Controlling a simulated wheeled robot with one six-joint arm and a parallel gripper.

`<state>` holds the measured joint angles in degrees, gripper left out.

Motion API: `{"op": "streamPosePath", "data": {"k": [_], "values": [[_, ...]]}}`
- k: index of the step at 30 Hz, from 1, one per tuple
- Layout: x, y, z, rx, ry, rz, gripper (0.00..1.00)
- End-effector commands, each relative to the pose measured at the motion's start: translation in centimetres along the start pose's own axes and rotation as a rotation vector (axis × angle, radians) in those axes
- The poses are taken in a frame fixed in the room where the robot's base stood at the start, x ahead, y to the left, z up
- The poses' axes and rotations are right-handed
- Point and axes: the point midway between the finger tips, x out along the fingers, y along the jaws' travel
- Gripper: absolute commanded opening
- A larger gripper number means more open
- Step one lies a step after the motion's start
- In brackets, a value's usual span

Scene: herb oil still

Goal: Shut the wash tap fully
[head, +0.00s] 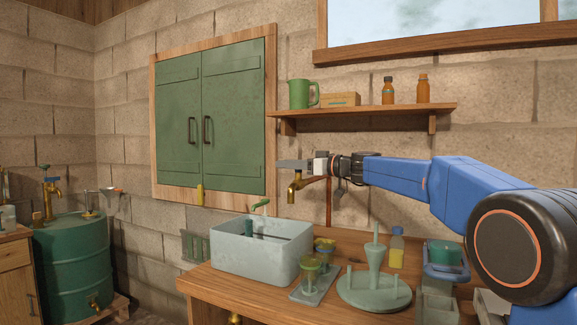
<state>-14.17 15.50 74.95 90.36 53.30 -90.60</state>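The brass tap (294,188) is fixed on the block wall above and just right of the grey basin (265,262). Its spout points down. My gripper (290,165) reaches in from the right and lies across the top of the tap, with its grey fingers pointing left. The tap's handle is hidden behind or within the fingers. I see the fingers from the side, so I cannot tell whether they are open or shut, or whether they touch the handle. No water stream shows below the spout.
A green-handled item (260,204) stands up in the basin. A shelf (370,110) with a green jug (301,94) hangs above my arm. A green cabinet (215,125) is left of the tap. The bench (245,297) holds a round stand (374,291) and a bottle (396,250).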

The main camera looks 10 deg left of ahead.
Motion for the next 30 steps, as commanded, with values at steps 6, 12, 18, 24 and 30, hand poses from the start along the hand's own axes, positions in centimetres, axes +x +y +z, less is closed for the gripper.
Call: {"op": "streamPosePath", "data": {"k": [6,12,18,24,30], "values": [[-0.2,0.0,0.0,0.0,0.0,0.0,0.29],[-2.4,0.0,0.0,0.001,0.0,0.001,0.29],[-6.4,0.0,-0.1,0.0,0.0,0.002,0.29],[-10.4,0.1,0.0,0.0,0.0,0.003,0.29],[-14.1,0.1,0.0,0.0,0.0,0.002,0.29]]}}
